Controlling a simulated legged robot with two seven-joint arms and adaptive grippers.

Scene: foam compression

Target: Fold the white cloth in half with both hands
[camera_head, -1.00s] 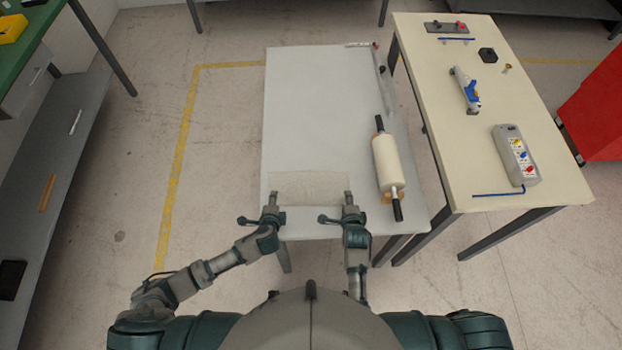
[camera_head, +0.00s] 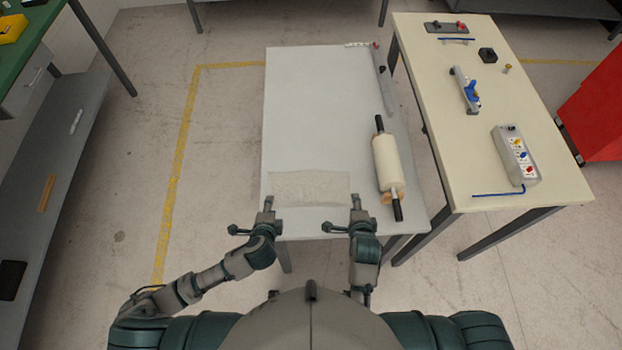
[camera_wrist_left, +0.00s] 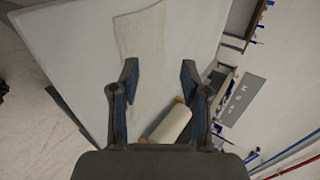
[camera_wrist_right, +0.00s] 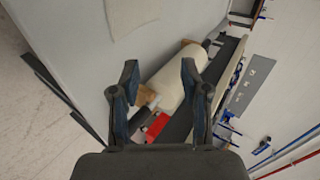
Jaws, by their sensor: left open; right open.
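The white cloth (camera_head: 310,187) lies flat as a wide, thin rectangle near the front edge of the pale table. Part of it shows at the top of the left wrist view (camera_wrist_left: 145,45) and of the right wrist view (camera_wrist_right: 130,12). My left gripper (camera_head: 268,201) is open and empty at the cloth's near left corner. My right gripper (camera_head: 355,200) is open and empty just off its near right corner. Both wrist views show spread fingers, left (camera_wrist_left: 160,72) and right (camera_wrist_right: 159,72), with nothing between them.
A cream roller (camera_head: 387,163) with dark handles lies right of the cloth on the table (camera_head: 315,110). A long grey bar (camera_head: 384,80) lies along the far right edge. A second table (camera_head: 430,60) with tools stands at the right.

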